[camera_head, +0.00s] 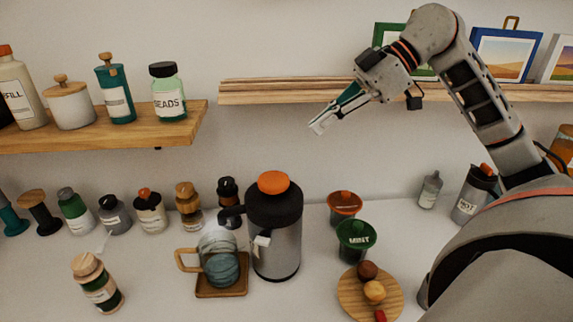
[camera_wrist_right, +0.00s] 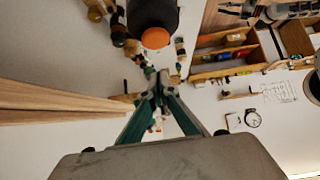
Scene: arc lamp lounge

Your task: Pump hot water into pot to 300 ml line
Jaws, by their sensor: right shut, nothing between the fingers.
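The pump pot (camera_head: 274,240) is a grey and black airpot with an orange top button, standing on the white counter. Its black spout points left over a glass pot (camera_head: 222,270) with a wooden handle, on a square wooden coaster (camera_head: 207,291). The glass looks bluish in its lower part; I cannot read any level line. My right gripper (camera_head: 318,128) is shut and empty, in the air above and to the right of the airpot. In the right wrist view the gripper (camera_wrist_right: 157,76) points toward the orange button (camera_wrist_right: 155,38), apart from it. My left gripper is not in view.
Several jars line the wall left of the airpot, and a green-banded jar (camera_head: 97,283) stands in front. The MINT cup (camera_head: 356,240), a red cup (camera_head: 345,207) and a round wooden plate (camera_head: 352,298) stand to the right. Wooden shelves (camera_head: 165,133) hang above.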

